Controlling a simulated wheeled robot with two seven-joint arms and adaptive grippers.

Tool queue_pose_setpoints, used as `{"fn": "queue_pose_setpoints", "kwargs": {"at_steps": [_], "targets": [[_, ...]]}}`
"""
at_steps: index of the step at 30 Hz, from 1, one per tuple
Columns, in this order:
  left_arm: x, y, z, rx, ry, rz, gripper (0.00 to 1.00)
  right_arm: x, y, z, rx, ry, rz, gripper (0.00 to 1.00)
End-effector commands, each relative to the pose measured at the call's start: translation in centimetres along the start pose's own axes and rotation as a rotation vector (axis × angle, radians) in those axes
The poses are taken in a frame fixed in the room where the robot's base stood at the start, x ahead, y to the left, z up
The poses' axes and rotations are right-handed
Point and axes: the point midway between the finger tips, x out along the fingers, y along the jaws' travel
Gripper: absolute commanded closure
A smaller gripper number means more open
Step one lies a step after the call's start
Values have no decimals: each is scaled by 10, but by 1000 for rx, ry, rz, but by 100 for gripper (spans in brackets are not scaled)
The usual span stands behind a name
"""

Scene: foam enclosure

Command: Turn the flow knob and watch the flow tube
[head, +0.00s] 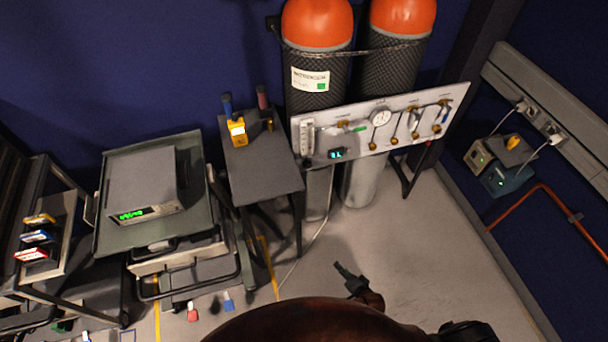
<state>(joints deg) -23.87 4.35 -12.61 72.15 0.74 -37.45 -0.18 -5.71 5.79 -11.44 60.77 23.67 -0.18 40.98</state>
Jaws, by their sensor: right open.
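A pale gas panel (420,106) stands upright in front of two orange-topped cylinders. A clear upright flow tube (307,137) is at its left end; its float and scale are too small to read. I cannot clearly pick out the flow knob; several small brass fittings sit along the panel. A round gauge (381,117) and a small lit display (337,153) are also on it. My right gripper (346,272) is open and empty, low in front of the panel and well apart from it. My left gripper is not in view.
A narrow dark table (262,168) with a yellow handheld device (237,131) stands left of the panel. A cart (193,237) with a grey instrument (143,183) is further left. Small devices (508,177) hang at the right wall. Floor before the panel is clear.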

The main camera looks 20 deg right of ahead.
Motion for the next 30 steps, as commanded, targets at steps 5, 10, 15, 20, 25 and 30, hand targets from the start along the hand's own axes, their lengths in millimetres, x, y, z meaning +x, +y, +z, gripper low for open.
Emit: {"fn": "queue_pose_setpoints", "kwargs": {"at_steps": [5, 10, 15, 20, 25, 30], "targets": [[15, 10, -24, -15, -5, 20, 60, 70, -108, -53, 473, 97, -310, 59], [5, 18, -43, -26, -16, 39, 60, 91, -205, -102, 934, 64, -623, 59], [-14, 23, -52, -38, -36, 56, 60, 90, -281, -139, 1384, -96, -921, 59], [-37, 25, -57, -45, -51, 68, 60, 75, -326, -162, 1703, -297, -1117, 59], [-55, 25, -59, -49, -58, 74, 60, 62, -350, -175, 1874, -441, -1215, 59], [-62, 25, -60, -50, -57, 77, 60, 57, -361, -183, 1925, -491, -1247, 59]]}}
